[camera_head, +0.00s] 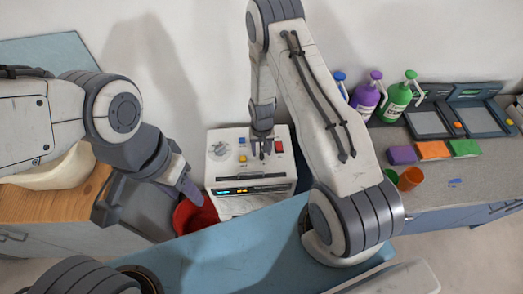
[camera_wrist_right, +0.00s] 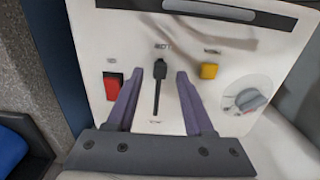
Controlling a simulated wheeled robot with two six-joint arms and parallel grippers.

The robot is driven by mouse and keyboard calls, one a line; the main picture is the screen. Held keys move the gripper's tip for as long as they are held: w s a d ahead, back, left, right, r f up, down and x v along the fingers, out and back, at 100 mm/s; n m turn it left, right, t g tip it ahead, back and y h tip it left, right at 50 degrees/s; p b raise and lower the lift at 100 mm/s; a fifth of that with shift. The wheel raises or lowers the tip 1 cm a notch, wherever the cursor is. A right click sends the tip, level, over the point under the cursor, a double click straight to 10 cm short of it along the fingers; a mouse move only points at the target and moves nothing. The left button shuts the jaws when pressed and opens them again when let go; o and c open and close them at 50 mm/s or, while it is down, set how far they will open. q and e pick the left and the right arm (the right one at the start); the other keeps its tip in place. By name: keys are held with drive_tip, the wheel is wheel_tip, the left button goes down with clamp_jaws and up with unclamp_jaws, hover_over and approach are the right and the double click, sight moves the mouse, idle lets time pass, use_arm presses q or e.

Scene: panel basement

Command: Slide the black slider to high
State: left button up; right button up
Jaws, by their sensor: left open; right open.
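A white control panel box (camera_head: 225,170) stands on the counter in the head view. The black slider (camera_wrist_right: 159,70) shows in the right wrist view at the top end of its dark vertical slot (camera_wrist_right: 156,102). Small labels sit at both slot ends, too blurred to read. My right gripper (camera_wrist_right: 159,76) is open over the panel, one finger on each side of the slider, with gaps visible. In the head view the right gripper (camera_head: 262,152) hides the slider. My left gripper (camera_head: 148,200) is open and empty, left of the panel.
Beside the slider are a red button (camera_wrist_right: 113,86), a yellow button (camera_wrist_right: 209,71) and a grey dial (camera_wrist_right: 250,99). A red bin (camera_head: 195,215) stands by the panel. Bottles (camera_head: 398,98), sponges (camera_head: 433,151) and an orange cup (camera_head: 410,179) are on the right counter.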

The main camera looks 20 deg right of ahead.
drive_tip(key=shift+f, duration=0.8)
drive_tip(key=shift+c, duration=0.3)
clamp_jaws()
idle(0.7)
